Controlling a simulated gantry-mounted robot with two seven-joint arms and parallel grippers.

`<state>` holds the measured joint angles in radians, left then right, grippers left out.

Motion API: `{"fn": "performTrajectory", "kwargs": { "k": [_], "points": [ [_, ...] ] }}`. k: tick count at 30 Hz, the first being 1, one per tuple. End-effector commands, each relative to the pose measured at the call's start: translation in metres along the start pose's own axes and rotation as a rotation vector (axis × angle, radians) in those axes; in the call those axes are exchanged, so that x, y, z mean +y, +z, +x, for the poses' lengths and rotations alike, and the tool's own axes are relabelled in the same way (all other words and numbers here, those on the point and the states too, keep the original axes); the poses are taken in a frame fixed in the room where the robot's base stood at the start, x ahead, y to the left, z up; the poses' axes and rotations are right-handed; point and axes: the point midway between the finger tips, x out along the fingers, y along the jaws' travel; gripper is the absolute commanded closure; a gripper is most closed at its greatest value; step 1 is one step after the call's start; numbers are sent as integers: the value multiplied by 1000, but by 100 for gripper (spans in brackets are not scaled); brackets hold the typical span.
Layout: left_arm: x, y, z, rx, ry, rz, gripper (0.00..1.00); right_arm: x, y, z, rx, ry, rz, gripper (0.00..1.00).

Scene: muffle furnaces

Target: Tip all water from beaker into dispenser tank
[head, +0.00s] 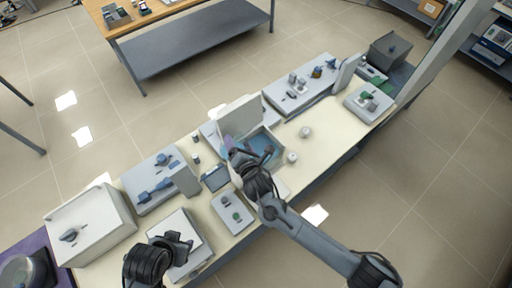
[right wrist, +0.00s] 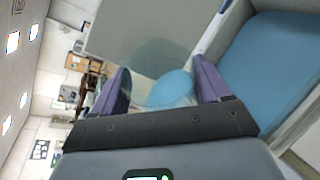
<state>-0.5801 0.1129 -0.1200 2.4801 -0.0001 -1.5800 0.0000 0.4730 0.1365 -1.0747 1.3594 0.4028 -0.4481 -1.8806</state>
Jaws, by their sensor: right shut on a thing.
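My right gripper (head: 232,154) is at the open dispenser tank, at its left side in the head view. In the right wrist view, its two purple fingers (right wrist: 166,88) are shut on a clear beaker (right wrist: 150,62), with pale blue water (right wrist: 170,90) showing between them. I cannot tell how far the beaker is tilted. The tank (head: 277,138) holds blue water, which also shows in the right wrist view (right wrist: 275,65); its pale lid (head: 240,116) stands raised behind. In the head view the arm hides most of the beaker. My left gripper (head: 180,244) is low at the left, its jaws unclear.
Small white containers (head: 305,132) stand right of the tank. A grey box (head: 216,178) and a light panel with knobs (head: 233,213) are left of it. Several furnace-like units line the bench, including a large white one (head: 90,225). Some bare benchtop (head: 330,122) shows at the right.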

Motion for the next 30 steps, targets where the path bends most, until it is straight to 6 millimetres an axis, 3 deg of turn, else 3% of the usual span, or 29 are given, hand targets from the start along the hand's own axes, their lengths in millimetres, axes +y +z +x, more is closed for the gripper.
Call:
{"fn": "performTrajectory", "kwargs": {
  "k": [30],
  "points": [
    [-3, 2, 5, -2, -9, 11, 60, -2, 0, 0, 0, 35, 81, 68]
  ]
}}
